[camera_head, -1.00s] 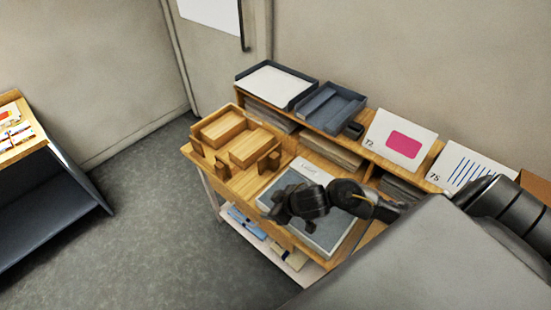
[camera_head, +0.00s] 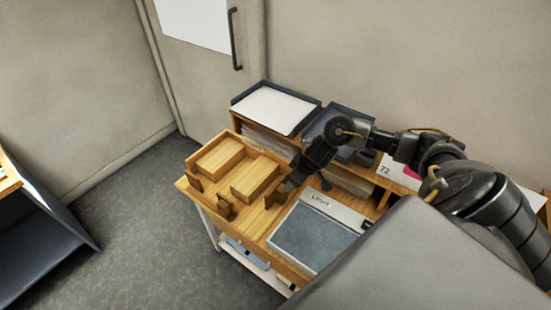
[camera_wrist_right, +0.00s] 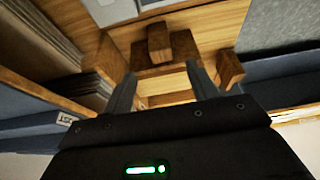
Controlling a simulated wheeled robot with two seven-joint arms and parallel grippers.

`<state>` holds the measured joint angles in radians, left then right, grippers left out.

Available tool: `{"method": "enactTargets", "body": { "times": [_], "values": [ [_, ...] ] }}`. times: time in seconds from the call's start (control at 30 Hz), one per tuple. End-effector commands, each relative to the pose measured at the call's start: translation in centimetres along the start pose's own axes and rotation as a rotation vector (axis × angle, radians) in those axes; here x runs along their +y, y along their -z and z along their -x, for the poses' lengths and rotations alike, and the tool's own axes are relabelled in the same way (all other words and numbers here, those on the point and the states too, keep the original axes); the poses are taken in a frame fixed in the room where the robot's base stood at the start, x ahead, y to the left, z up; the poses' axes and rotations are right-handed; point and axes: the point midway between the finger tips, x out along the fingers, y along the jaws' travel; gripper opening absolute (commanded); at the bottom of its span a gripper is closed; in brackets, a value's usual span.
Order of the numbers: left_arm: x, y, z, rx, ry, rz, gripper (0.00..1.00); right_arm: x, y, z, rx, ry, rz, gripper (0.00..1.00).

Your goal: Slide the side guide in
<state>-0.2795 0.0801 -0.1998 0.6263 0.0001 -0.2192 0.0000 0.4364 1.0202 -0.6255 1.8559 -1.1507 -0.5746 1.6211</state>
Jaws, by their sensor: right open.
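The wooden jig (camera_head: 238,172) sits at the left end of the worktable, with raised blocks in its tray. A small wooden piece (camera_head: 275,194) at its right side, close to my right gripper (camera_head: 292,184), looks like the side guide. In the right wrist view, a wooden base with an upright knob (camera_wrist_right: 159,42) lies just beyond the fingertips. My right gripper (camera_wrist_right: 162,72) is open, with nothing visible between its fingers. I cannot tell whether the fingers touch the wood. Smaller upright blocks (camera_head: 225,206) stand at the jig's front edge. My left gripper is not in view.
A grey-topped board (camera_head: 318,235) lies right of the jig. Behind are a paper tray (camera_head: 275,107) and a dark tray, partly hidden by my right arm. Stacked sheets (camera_wrist_right: 42,40) fill the shelf slots close to the gripper.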

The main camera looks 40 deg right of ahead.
Motion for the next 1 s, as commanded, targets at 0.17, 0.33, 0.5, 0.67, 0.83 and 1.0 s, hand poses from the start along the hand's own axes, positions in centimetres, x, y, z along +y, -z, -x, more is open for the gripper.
{"method": "enactTargets", "body": {
  "times": [0.17,0.33,0.5,0.67,0.83,1.0],
  "values": [
    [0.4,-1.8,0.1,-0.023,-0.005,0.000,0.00,0.1,-0.1,-0.2,-0.001,0.000,-0.003,0.58],
    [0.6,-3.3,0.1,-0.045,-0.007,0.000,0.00,0.0,-0.2,-2.0,-0.003,0.001,-0.006,0.58],
    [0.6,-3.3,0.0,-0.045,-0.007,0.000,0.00,0.0,-0.2,-5.3,-0.003,0.001,-0.006,0.58],
    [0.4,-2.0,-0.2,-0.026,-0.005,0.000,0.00,-0.1,-0.1,-8.1,-0.002,0.001,-0.003,0.58],
    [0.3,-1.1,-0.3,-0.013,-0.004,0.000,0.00,0.0,0.1,-10.1,0.000,0.001,-0.002,0.58],
    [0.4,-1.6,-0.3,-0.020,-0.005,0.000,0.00,0.0,0.0,-10.8,0.001,0.000,-0.001,0.58]
  ]
}}
